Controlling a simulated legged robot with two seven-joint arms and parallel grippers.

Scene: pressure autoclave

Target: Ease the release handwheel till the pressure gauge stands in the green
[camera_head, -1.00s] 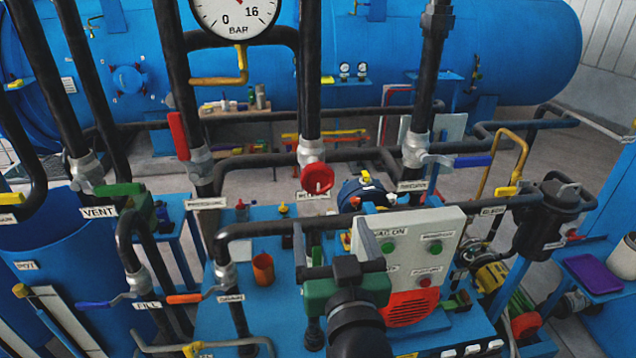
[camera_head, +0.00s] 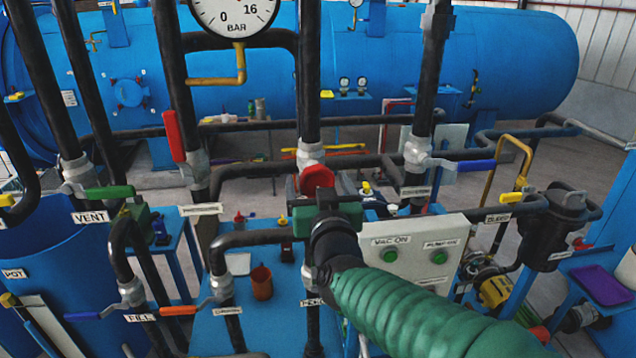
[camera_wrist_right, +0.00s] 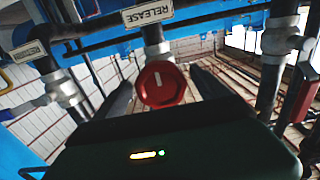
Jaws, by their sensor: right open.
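The red release handwheel (camera_head: 317,180) sits on the middle black pipe in the head view, its lower part hidden behind my right gripper. It shows whole in the right wrist view (camera_wrist_right: 161,84), below the RELEASE label (camera_wrist_right: 148,12). My right gripper (camera_head: 311,192) is open, with its dark fingers reaching toward the wheel, one on each side in the wrist view. I cannot tell whether they touch it. My left gripper is not in view.
A pipe with a red lever (camera_head: 174,135) stands left of the wheel, and a valve with a blue lever (camera_head: 463,165) stands right. A white button panel (camera_head: 410,236) lies beside my right forearm.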

